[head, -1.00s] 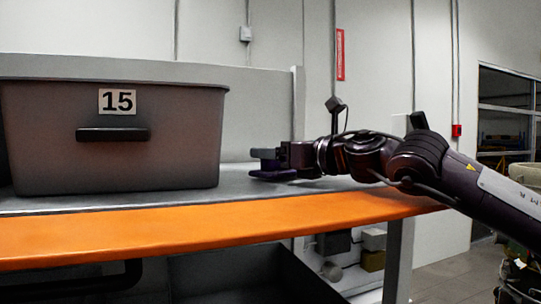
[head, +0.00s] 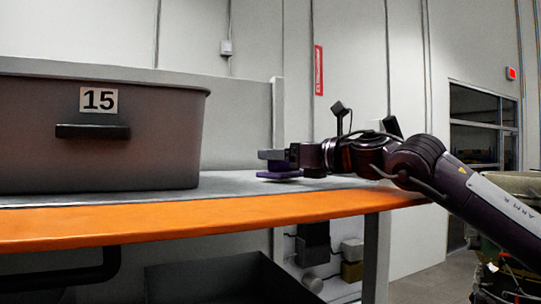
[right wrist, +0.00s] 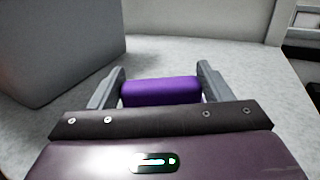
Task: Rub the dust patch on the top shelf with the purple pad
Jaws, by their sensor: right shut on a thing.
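The purple pad (right wrist: 160,91) is between the two fingers of my right gripper (right wrist: 160,88) in the right wrist view. In the head view my right gripper (head: 272,160) is shut on the pad (head: 280,174), which sits low at or just above the grey top shelf (head: 237,184). I cannot tell whether the pad touches the surface. The pad is to the right of the grey bin marked 15. I cannot make out the dust patch in either view. My left gripper is not in view.
The grey bin (head: 150,160) stands on the left of the shelf. An orange edge strip (head: 180,222) runs along the shelf front, and a back panel and post (head: 278,125) rise behind. A dark open container (head: 215,278) and small boxes (head: 352,262) are below. The shelf right of the bin is mostly clear.

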